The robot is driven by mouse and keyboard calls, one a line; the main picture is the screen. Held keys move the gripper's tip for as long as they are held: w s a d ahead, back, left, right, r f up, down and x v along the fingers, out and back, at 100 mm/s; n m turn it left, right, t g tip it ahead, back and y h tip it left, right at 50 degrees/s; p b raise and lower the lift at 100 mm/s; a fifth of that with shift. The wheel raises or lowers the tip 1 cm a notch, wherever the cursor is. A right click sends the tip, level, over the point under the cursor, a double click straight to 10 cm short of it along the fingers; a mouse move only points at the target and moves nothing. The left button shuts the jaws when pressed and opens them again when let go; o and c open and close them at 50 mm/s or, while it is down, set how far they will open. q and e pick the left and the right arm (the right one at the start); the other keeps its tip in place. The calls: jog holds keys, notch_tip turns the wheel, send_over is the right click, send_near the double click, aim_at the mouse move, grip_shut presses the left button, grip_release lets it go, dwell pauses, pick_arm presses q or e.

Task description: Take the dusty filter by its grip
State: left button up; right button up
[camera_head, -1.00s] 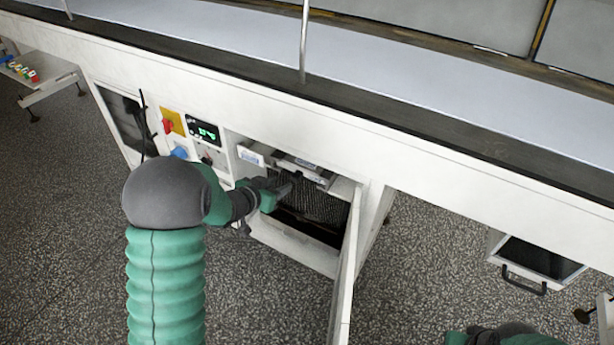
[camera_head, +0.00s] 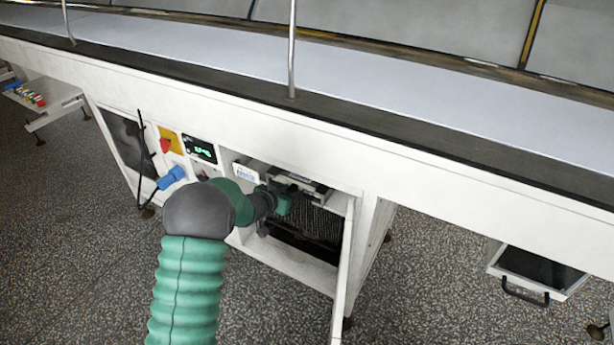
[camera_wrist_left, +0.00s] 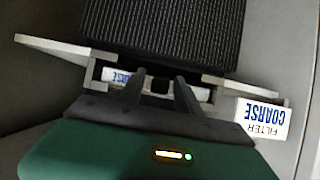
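The filter shows as a dark pleated mesh (camera_head: 314,221) inside the open compartment under the belt. In the left wrist view its mesh (camera_wrist_left: 170,28) fills the top, with a pale frame below it carrying a small COARSE label (camera_wrist_left: 113,76). My left gripper (camera_head: 293,204) reaches into the compartment at the filter's front. In the left wrist view my left gripper (camera_wrist_left: 157,84) has its two dark fingers apart at the frame's front edge. A small dark piece shows between them; whether they touch the grip is unclear. My right gripper is out of view.
A white FILTER COARSE plate (camera_wrist_left: 263,119) stands beside the filter's front. The open compartment door (camera_head: 345,270) juts out to the right. A control panel with a screen (camera_head: 199,149) and a blue connector (camera_head: 171,178) lies left. A drawer with a black handle (camera_head: 526,292) is at far right.

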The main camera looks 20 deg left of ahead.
pick_arm(q)
jog(key=shift+w+d+r, duration=0.1)
jog(key=shift+w+r, duration=0.05)
jog(key=c, duration=0.5)
jog(key=shift+r, duration=0.15)
grip_shut()
jog(key=s+a+p, duration=0.3)
jog(key=s, duration=1.9)
dwell(0.3)
jog(key=shift+s+a, duration=0.1)
dwell(0.4)
